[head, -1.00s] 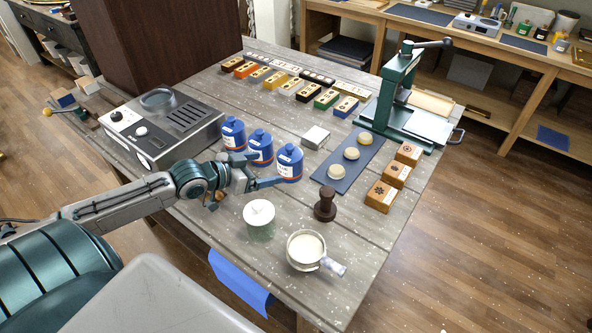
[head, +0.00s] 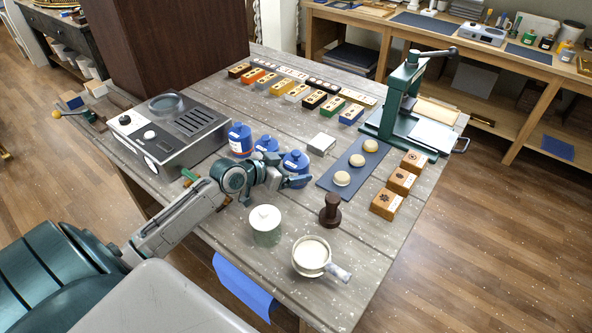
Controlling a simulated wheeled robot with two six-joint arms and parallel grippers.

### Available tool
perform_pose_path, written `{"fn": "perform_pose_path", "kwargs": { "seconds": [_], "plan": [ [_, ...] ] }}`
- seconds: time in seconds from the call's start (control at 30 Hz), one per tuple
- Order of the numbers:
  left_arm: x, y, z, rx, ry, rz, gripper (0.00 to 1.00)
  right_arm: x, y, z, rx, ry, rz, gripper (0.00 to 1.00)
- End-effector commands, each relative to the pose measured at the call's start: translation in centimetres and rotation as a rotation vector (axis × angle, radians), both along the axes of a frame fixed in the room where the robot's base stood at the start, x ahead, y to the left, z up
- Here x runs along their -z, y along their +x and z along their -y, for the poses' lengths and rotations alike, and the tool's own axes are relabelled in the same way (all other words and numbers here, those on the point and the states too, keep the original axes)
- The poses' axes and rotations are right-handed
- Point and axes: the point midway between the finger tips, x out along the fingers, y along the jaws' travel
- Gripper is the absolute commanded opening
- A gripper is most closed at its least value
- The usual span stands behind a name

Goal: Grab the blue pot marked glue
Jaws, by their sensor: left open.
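Three blue lidded pots stand in a row right of the grey machine: a left pot (head: 240,139), a middle pot (head: 265,143) and a right pot (head: 296,160). The left pot has a white label; the writing on the pots is too small to read. My left gripper (head: 289,172) is open at the right pot, with its fingers low at the pot's near side. One finger reaches across the pot's front, and I cannot tell whether it touches. The gripper and wrist hide the lower parts of the middle and right pots. My right gripper is out of view.
Close to my left arm stand a white-lidded jar (head: 265,226), a cup (head: 310,255) and a dark stamp (head: 331,210). A blue mat (head: 349,172) with pale discs and a green press (head: 404,108) lie beyond. The grey machine (head: 168,135) stands left of the pots.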

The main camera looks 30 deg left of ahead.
Motion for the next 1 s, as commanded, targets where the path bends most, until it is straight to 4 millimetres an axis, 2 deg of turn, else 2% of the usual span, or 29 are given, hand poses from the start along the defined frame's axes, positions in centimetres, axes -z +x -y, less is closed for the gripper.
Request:
{"fn": "perform_pose_path", "kwargs": {
  "seconds": [0.2, 0.5, 0.8, 0.83, 1.0],
  "plan": [
    [0.6, 1.7, 0.6, -0.002, -0.001, -0.001, 0.88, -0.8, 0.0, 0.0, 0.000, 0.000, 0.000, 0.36],
    [0.9, 1.9, 0.7, 0.000, 0.001, -0.001, 0.88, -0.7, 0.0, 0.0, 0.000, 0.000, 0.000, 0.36],
    [0.9, 1.9, 0.7, 0.000, 0.000, -0.001, 0.29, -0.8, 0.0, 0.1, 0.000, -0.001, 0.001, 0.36],
    [0.9, 1.9, 0.7, 0.000, 0.000, -0.001, 0.25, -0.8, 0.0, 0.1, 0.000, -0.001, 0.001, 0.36],
    [0.7, 1.9, 0.7, 0.000, 0.000, 0.002, 0.25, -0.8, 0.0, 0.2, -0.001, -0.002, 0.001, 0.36]
  ]
}}
